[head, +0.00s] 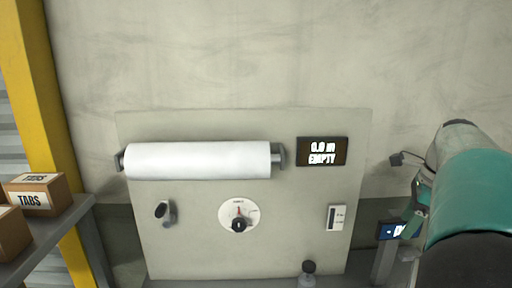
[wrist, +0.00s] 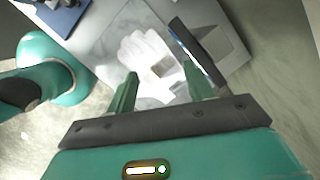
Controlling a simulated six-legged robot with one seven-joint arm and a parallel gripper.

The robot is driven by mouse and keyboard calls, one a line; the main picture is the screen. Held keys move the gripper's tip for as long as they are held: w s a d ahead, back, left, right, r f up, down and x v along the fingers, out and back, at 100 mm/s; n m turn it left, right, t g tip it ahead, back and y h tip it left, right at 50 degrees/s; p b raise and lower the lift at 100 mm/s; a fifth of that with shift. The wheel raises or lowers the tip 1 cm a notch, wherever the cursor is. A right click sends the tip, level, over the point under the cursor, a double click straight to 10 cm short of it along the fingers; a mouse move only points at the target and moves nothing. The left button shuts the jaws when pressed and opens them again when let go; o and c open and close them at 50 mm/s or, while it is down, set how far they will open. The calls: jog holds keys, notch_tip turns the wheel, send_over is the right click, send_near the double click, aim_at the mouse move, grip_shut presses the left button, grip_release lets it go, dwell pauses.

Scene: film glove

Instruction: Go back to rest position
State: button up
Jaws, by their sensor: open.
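My gripper (wrist: 160,70) is open in the wrist view, with its two green fingers apart. A white glove-like shape (wrist: 138,48) lies on a pale surface beyond the fingertips. A small pale block-like thing (wrist: 163,66) shows between the fingertips; I cannot tell what it is, and nothing is visibly clamped. In the head view my teal arm fills the right edge and hides most of the gripper.
A wall panel (head: 190,240) carries a white roll (head: 200,160), a display (head: 321,152) reading "0.0 m EMPTY", a dial (head: 239,215) and a switch (head: 336,217). A small bottle (head: 308,275) stands below. Boxes marked TABS (head: 36,195) sit on a shelf (head: 60,232) at left.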

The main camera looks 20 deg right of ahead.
jog(key=s+a+f+n+t, duration=0.1)
jog(key=s+a+f+n, duration=0.3)
jog(key=a+n, duration=0.9)
jog(key=s+a+f+n+t+h, duration=0.1)
jog(key=s+a+f+n, duration=0.3)
jog(key=a+n, duration=0.9)
jog(key=a+f+t, duration=0.1)
jog(key=a, duration=0.5)
jog(key=shift+s+n, duration=0.15)
jog(key=shift+n, duration=0.15)
jog(key=c, duration=0.3)
jog(key=shift+c, duration=0.2)
jog(key=shift+d, duration=0.2)
